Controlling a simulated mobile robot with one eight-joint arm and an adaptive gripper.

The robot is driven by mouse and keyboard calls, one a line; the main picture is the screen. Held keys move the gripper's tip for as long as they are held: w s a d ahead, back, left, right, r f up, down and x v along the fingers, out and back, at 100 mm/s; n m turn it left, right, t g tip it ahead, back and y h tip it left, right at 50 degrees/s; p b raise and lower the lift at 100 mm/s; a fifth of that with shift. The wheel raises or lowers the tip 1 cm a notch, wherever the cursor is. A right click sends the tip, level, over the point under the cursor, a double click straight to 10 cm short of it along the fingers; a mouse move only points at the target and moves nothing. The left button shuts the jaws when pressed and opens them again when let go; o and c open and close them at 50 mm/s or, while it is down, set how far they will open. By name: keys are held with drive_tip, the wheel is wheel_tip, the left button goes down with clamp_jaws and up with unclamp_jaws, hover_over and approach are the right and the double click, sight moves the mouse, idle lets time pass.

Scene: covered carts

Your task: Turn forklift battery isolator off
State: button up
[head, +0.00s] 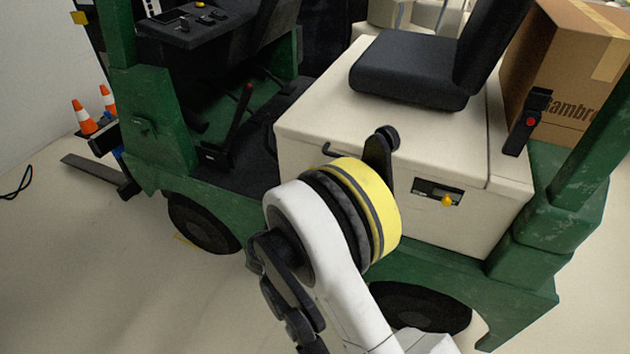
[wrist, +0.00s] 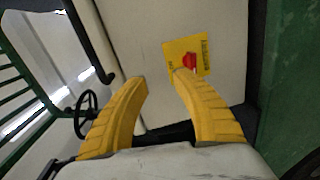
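In the wrist view, the battery isolator is a red switch (wrist: 189,61) on a yellow plate (wrist: 201,44) with dark lettering, fixed to the cream side panel (wrist: 150,20) of the forklift. My gripper (wrist: 161,77) is open, its two yellow fingers apart with nothing between them. The right fingertip appears just below the red switch and overlaps the plate's lower left edge in the picture; I cannot tell whether it touches. In the head view, the green and cream forklift (head: 300,135) stands before me. I cannot make out the isolator or the gripper's fingers there.
A black bar handle (wrist: 90,42) is left of the isolator. A small black panel with a yellow knob (head: 447,201) is on the cream body, and a black seat (head: 410,70) is above. A cardboard box (head: 570,65) stands behind. Clear floor (head: 90,270) lies left.

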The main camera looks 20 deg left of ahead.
drive_tip(key=s, duration=0.5)
drive_tip(key=shift+s+a, duration=0.15)
drive_tip(key=shift+s, duration=0.05)
idle(0.5)
